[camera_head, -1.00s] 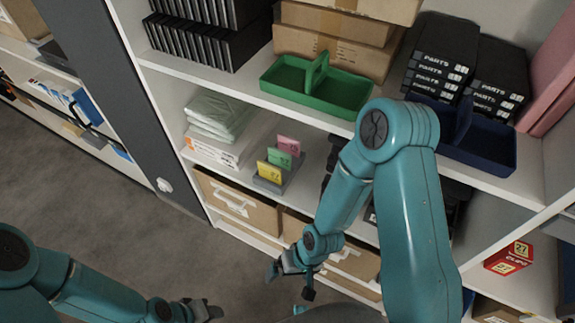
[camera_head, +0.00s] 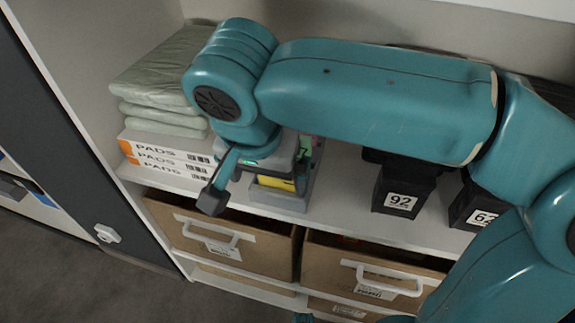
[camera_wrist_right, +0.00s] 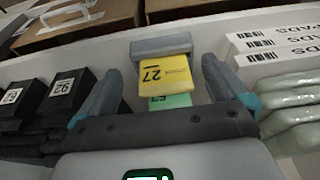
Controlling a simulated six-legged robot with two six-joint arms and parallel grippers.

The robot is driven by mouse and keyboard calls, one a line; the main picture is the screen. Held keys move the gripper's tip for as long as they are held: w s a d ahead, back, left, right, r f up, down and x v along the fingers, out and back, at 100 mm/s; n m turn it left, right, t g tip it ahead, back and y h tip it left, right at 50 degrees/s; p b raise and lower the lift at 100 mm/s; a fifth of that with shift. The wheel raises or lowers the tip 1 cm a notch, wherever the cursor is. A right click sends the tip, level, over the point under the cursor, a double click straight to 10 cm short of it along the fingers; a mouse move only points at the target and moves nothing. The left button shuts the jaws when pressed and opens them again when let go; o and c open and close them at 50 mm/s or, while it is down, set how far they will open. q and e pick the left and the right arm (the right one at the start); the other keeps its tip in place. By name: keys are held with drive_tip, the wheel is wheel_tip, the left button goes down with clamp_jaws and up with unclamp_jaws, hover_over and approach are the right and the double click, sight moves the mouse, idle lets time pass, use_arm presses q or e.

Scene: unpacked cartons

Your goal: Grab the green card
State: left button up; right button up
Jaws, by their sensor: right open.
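The green card (camera_head: 305,149) stands in a grey card holder (camera_head: 279,199) on the shelf, mostly hidden by my right arm. In the right wrist view the green card (camera_wrist_right: 170,101) shows as a strip below the yellow card (camera_wrist_right: 165,76), which is marked 27 and covers part of it. The yellow card (camera_head: 276,184) also shows in the head view. My right gripper (camera_head: 258,184) is at the holder. In the wrist view its fingers (camera_wrist_right: 163,68) are spread on either side of the cards, with visible gaps.
White pads boxes (camera_head: 165,157) with green-grey folded packs (camera_head: 160,90) on top stand left of the holder. Black numbered bins (camera_head: 400,185) stand to its right. Cardboard drawers (camera_head: 225,235) are below the shelf. The shelf between holder and bins is clear.

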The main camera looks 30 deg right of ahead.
drive_tip(key=w+d, duration=0.3)
drive_tip(key=w+d+b, duration=0.1)
drive_tip(key=w+d, duration=0.2)
drive_tip(key=d, duration=0.1)
drive_tip(key=shift+w+d+f, duration=0.1)
drive_tip(key=shift+w, duration=0.1)
drive_tip(key=shift+w+d, duration=0.25)
drive_tip(key=shift+d, duration=0.25)
drive_tip(key=shift+w+d+b, duration=0.1)
drive_tip(key=shift+d+b, duration=0.05)
drive_tip(key=shift+b, duration=0.15)
drive_tip(key=b+x, duration=0.2)
drive_tip(key=x, duration=0.3)
drive_tip(key=shift+w+d+b, duration=0.3)
drive_tip(key=shift+w+b, duration=0.05)
drive_tip(key=shift+b, duration=0.05)
use_arm(q)
drive_tip(key=f, duration=0.1)
drive_tip(key=w+f, duration=0.1)
drive_tip(key=f, duration=0.1)
drive_tip(key=a+f, duration=0.1)
drive_tip(key=shift+w+a+f, duration=0.1)
drive_tip(key=shift+w+f, duration=0.15)
drive_tip(key=shift+w, duration=0.05)
use_arm(e)
drive_tip(key=shift+s, duration=0.1)
drive_tip(key=shift+c, duration=0.3)
drive_tip(key=c, duration=0.7)
